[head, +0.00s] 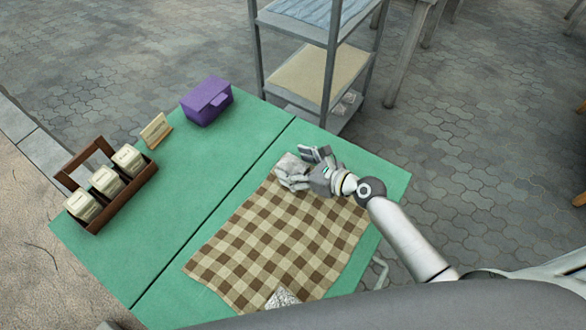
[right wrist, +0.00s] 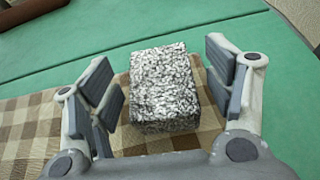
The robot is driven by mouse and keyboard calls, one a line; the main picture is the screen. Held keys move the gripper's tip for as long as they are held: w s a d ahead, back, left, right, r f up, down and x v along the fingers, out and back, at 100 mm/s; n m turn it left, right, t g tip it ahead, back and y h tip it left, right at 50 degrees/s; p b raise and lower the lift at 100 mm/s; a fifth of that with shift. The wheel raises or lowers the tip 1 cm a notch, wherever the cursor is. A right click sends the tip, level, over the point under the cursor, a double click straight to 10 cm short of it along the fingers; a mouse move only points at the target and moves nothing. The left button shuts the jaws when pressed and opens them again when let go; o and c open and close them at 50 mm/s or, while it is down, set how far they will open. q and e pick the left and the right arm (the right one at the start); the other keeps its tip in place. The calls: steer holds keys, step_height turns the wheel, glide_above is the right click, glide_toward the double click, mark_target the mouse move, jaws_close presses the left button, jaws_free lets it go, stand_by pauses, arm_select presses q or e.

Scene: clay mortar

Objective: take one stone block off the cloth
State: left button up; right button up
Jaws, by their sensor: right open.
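A checked brown and cream cloth (head: 265,245) lies on the green table. One speckled grey stone block (head: 291,163) is at the cloth's far edge; it also shows large in the right wrist view (right wrist: 163,85). My right gripper (head: 305,166) is open around this block, with a finger on each side. In the right wrist view a gap shows between the block and the left finger, and a smaller one at the right finger. A second stone block (head: 282,297) sits at the cloth's near edge, partly hidden by my body. My left gripper is not in view.
On the table's left are a brown wooden rack (head: 118,193) with several pale blocks, a small wooden stand (head: 156,130) and a purple box (head: 207,101). A metal shelf (head: 330,75) stands beyond the far edge. The green surface between rack and cloth is clear.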

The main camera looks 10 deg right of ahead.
steer(key=shift+w+a+f, duration=0.2)
steer(key=shift+w+a, duration=0.1)
steer(key=shift+w, duration=0.05)
steer(key=c, duration=1.2)
steer(key=shift+r, duration=0.1)
steer(key=shift+c, duration=1.1)
steer(key=shift+r, duration=0.1)
